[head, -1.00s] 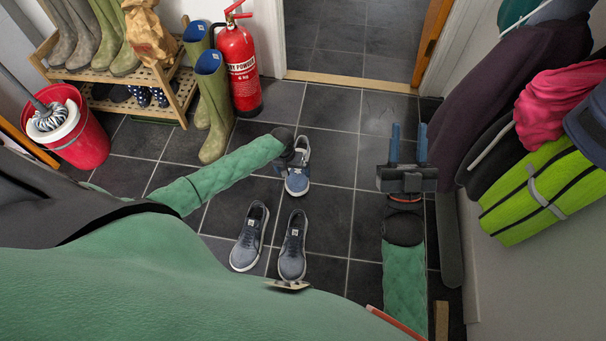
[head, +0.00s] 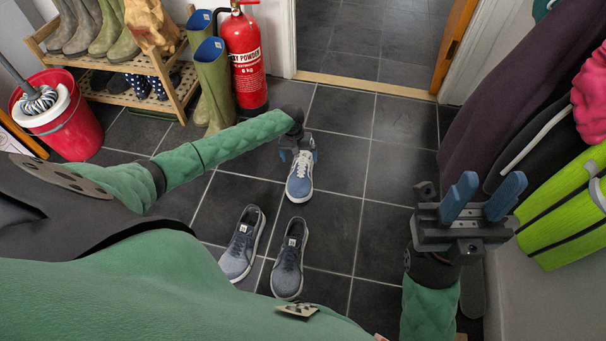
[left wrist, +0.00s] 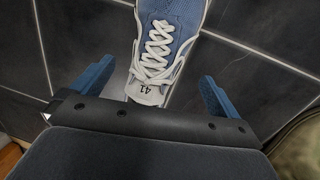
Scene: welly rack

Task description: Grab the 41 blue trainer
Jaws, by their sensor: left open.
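The blue trainer (head: 299,182) stands on the dark tiled floor with its toe towards me. In the left wrist view the trainer (left wrist: 169,38) has white laces and a white tongue label reading 41. My left gripper (head: 304,152) is above the heel end of this trainer. Its two blue fingers (left wrist: 152,92) are open, one on each side of the trainer and apart from it. Part of the heel is hidden by the gripper. My right gripper (head: 484,197) is open and empty at the right, with its blue fingers spread.
A pair of grey-blue trainers, left one (head: 241,244) and right one (head: 289,260), stands nearer to me. A red fire extinguisher (head: 245,65), green wellies (head: 212,88), a wooden rack (head: 161,70) and a red bucket (head: 75,131) are at the left. Coats hang at right.

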